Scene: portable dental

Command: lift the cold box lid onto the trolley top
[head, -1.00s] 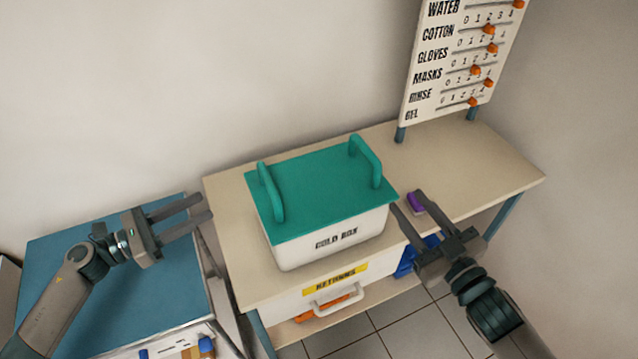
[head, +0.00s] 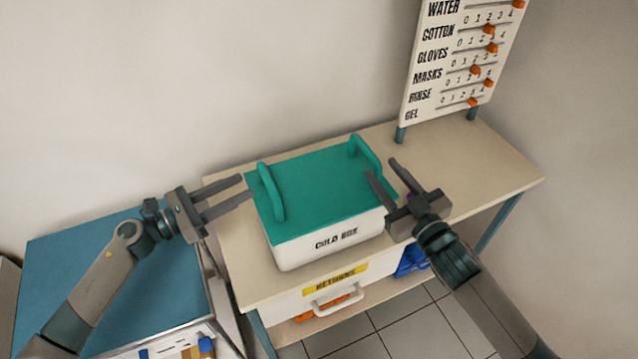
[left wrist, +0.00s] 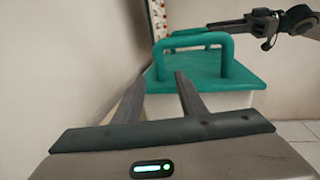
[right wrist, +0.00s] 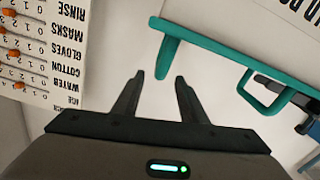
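The cold box (head: 330,244) is a white box on the beige table, with its teal lid (head: 318,188) seated on top. The lid has two upright handles, a left handle (head: 271,192) and a right handle (head: 364,153). My left gripper (head: 247,187) is open and empty, just left of the left handle. In the left wrist view the lid (left wrist: 212,65) lies ahead beyond the open fingers (left wrist: 165,85). My right gripper (head: 381,168) is open, its fingertips close to the right handle. In the right wrist view a teal handle (right wrist: 262,80) shows ahead and right of the open fingers (right wrist: 158,78).
The blue trolley top (head: 85,255) is at the left, bare behind my left arm. The beige table (head: 470,165) has free room to the right. A supply board (head: 460,60) with orange sliders stands at the back right. A drawer labelled RETURNS (head: 335,290) is below the box.

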